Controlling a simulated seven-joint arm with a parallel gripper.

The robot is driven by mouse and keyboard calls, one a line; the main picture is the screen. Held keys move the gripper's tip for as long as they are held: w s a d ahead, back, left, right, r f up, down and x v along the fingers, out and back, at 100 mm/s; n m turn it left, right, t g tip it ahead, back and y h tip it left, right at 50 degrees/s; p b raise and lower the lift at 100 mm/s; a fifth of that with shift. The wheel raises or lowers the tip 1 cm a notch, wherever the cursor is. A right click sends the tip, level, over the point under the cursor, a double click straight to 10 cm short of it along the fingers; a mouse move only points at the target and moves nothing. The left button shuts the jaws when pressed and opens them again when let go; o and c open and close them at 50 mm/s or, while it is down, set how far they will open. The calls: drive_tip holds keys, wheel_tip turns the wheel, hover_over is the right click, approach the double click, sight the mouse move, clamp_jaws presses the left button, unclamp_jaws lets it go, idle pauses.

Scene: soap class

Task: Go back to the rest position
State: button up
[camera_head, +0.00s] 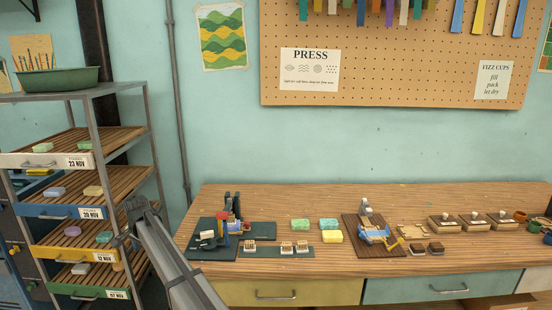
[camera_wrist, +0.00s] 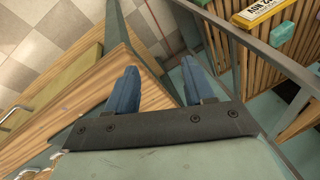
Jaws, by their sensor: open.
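My gripper (camera_wrist: 160,88) shows in the wrist view with its two blue fingers apart and nothing between them. Behind the fingers are the corner of the wooden bench top and the tiled floor. In the head view my arm reaches up from the bottom edge, with its end in the gap between the drying rack (camera_head: 92,90) on the left and the workbench (camera_head: 300,199) on the right. The fingertips are too small to make out clearly there.
The rack's slatted shelves hold soaps, and a green bowl (camera_head: 57,80) stands on top. A rack post and a yellow label holder (camera_wrist: 258,12) are close at right in the wrist view. The bench holds soap bars (camera_head: 332,236), a blue press (camera_head: 373,235) and stamps (camera_head: 302,247).

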drive_tip(key=s+a+f+n, duration=0.4)
drive_tip(key=s+f+n, duration=0.2)
drive_tip(key=s+f, duration=0.75)
drive_tip(key=s+d+f+g+h, duration=0.1)
drive_tip(key=s+d+f, duration=0.1)
drive_tip(key=d+f, duration=0.9)
drive_tip(key=s+d+f+m+g+h, duration=0.15)
drive_tip(key=d+f, duration=0.45)
drive_tip(key=d, duration=0.9)
drive_tip(key=s+d+f+n+g, duration=0.1)
drive_tip(key=s+d+f, duration=0.1)
drive_tip(key=d+f, duration=0.9)
drive_tip(key=s+d+f+g, duration=0.1)
drive_tip(key=s+d+f, duration=0.1)
drive_tip(key=s+d, duration=0.55)
drive_tip(key=s+d+f+g, duration=0.15)
drive_tip(key=s+d, duration=0.35)
drive_tip(key=d, duration=0.6)
drive_tip(key=s+d+f+g, duration=0.1)
drive_tip(key=s+d, duration=0.4)
drive_tip(key=s, duration=0.6)
drive_tip(key=s+d+f+m+g, duration=0.1)
drive_tip(key=s+d+g, duration=0.1)
drive_tip(key=s+d, duration=0.4)
drive_tip(key=s, duration=0.5)
drive_tip(key=shift+d+f+g, duration=0.2)
drive_tip(key=shift+f+g, duration=0.05)
drive_tip(key=shift+g, duration=0.05)
